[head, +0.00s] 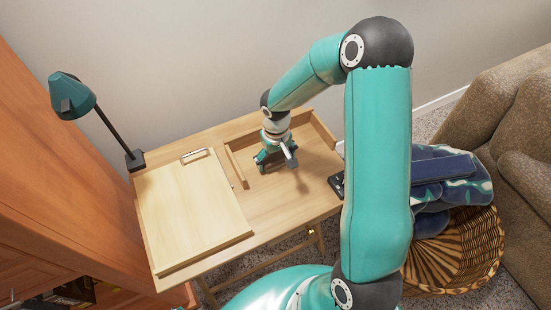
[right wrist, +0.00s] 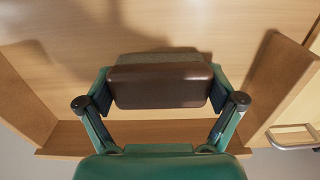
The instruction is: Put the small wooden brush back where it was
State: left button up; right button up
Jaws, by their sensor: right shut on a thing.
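My right gripper (head: 270,157) reaches down over the back part of the wooden desk (head: 275,208). It is shut on the small wooden brush (right wrist: 158,87), a dark brown block with a greyish strip along its far side. In the right wrist view the brush lies level across both fingers (right wrist: 160,95). In the head view the gripper hides most of it. The gripper is between the low wooden walls of an open-fronted holder (head: 318,130), which also shows in the right wrist view (right wrist: 278,85). I cannot tell whether the brush touches the desk. My left gripper is out of view.
A wooden board with a metal clip (head: 195,210) covers the desk's left side. A teal lamp (head: 72,95) stands behind it. A small black object (head: 337,184) lies at the right edge. A wicker basket (head: 450,262) with blue cloth stands right. The desk's front middle is clear.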

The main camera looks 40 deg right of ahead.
aim_at(276, 156)
jog(key=shift+f, duration=0.1)
jog(key=o, duration=0.8)
jog(key=shift+c, duration=0.2)
jog(key=shift+r, duration=0.35)
notch_tip(276, 156, up, 12)
jog(key=p, duration=0.1)
jog(key=shift+f, duration=0.2)
